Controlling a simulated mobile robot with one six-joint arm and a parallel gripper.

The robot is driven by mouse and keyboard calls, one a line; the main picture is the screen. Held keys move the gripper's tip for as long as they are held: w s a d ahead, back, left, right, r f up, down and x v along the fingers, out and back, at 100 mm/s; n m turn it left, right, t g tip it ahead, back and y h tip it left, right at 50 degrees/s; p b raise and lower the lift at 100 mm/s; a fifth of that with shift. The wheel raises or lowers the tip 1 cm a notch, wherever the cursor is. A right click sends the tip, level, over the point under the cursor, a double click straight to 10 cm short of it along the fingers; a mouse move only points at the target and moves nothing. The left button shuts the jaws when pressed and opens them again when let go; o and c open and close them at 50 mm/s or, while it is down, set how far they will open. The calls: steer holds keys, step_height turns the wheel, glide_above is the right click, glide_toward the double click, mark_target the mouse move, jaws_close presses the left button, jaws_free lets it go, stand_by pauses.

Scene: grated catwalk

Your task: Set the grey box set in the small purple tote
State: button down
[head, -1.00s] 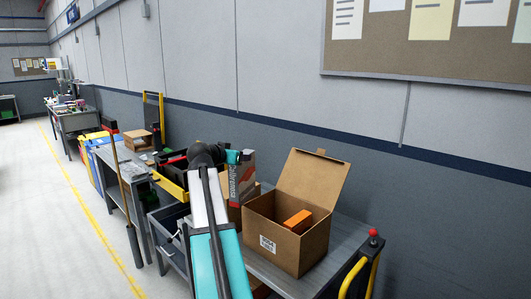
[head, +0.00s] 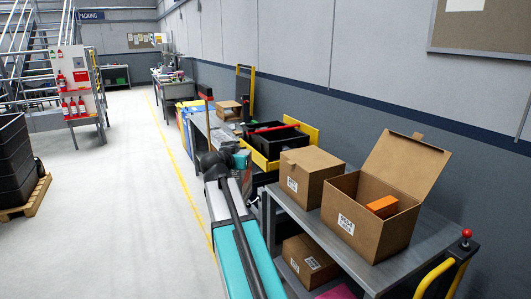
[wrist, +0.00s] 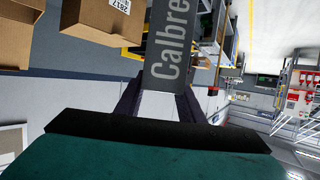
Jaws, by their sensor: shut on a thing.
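The grey box (wrist: 168,50), with white "Calbre..." lettering, is held in my gripper (wrist: 158,98) in the wrist view. The dark fingers lie on either side of its near end, and its far end runs out of the top of the picture. In the head view my gripper (head: 240,159) is left of the cart, partly behind my arm, with only a little of the grey box (head: 244,180) showing. I cannot make out a small purple tote for certain. A magenta patch (head: 337,292) shows at the bottom edge, by the cart's lower shelf.
A grey cart (head: 440,236) carries a closed carton (head: 308,180) and an open carton (head: 370,222) with an orange box (head: 382,206) inside. Another carton (head: 310,262) is on its lower shelf. A black bin (head: 275,140) stands beyond. The floor to the left is open.

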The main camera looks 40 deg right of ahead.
steer(key=w+a+f+n+t+y+b, duration=0.1)
steer(key=w+a+f+n+t+y, duration=0.2)
steer(key=a, duration=0.8)
steer(key=w+a+f+n+t+y+b, duration=0.15)
steer(key=w+a+f, duration=0.25)
steer(key=a, duration=0.7)
steer(key=a+f+n+t+y+b, duration=0.1)
steer(key=a+n+y, duration=0.5)
steer(key=a, duration=1.3)
steer(key=shift+s+a+f+y, duration=0.2)
steer(key=shift+s+a+y, duration=0.05)
steer(key=shift+s+y, duration=0.2)
steer(key=shift+t, duration=0.25)
steer(key=shift+d, duration=0.1)
